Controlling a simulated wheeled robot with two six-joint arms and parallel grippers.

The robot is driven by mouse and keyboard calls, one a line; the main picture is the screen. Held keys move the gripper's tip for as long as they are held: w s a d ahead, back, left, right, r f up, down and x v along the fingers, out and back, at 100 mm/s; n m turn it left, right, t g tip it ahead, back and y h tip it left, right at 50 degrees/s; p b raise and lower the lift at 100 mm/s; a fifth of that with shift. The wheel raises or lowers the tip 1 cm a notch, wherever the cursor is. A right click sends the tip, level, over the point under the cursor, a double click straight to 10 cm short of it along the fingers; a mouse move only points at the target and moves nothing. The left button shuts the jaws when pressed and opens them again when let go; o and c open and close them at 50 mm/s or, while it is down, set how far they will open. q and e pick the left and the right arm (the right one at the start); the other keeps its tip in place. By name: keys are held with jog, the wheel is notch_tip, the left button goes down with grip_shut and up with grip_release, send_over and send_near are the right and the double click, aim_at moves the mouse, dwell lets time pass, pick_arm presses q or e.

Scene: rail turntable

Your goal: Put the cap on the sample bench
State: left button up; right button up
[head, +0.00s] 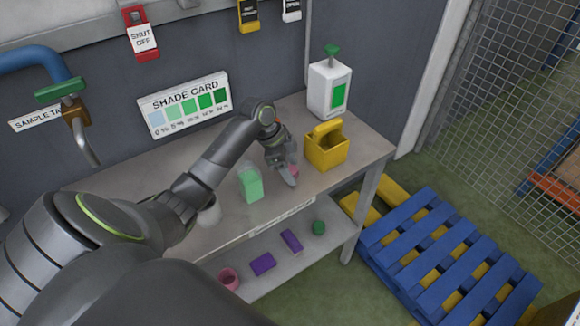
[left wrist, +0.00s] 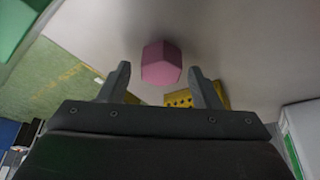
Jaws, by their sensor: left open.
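A small pink six-sided piece, which looks like the cap, shows in the left wrist view (left wrist: 161,63). It is on the grey bench top, just beyond and between my fingertips. In the head view the pink cap (head: 294,171) is mostly hidden by my left gripper (head: 285,173). That gripper is open, low over the sample bench (head: 349,146), with nothing held. Whether a finger touches the cap cannot be told. My right gripper is not in view.
A clear bottle with green liquid (head: 250,184) stands left of the gripper, and a yellow caddy (head: 325,147) right. A white dispenser (head: 329,86) stands behind. The lower shelf holds a pink cup (head: 228,278), purple blocks (head: 263,263) and a green piece (head: 319,227).

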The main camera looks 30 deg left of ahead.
pick_arm(q)
jog(key=b+v, duration=0.1)
jog(key=v, duration=1.1)
jog(key=shift+b, duration=0.35)
